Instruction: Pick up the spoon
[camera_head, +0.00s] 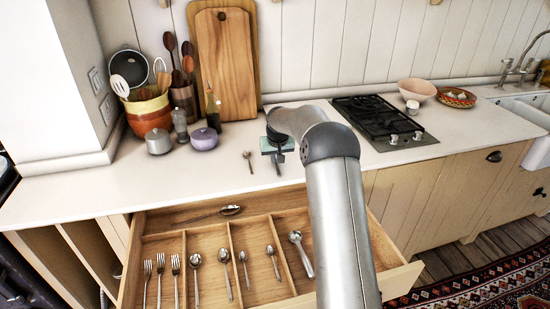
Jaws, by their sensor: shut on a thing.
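A small metal spoon (247,156) shows over the white counter, just left of my gripper. My gripper (278,163) is over the counter, left of the hob, with its fingers pointing down. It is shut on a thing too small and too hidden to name. I see no clear contact between it and the small spoon. More spoons lie in the open drawer: a large one (231,210) across the back compartment, several in the middle compartments, and one (296,238) in the right compartment. My arm hides part of the drawer's right side.
The open wooden drawer (235,220) juts out below the counter, with several forks (161,264) at its left. A utensil pot (147,113), jars and a cutting board (225,65) stand behind left. A black hob (383,120) and a pink bowl (417,89) are right. Front-left counter is clear.

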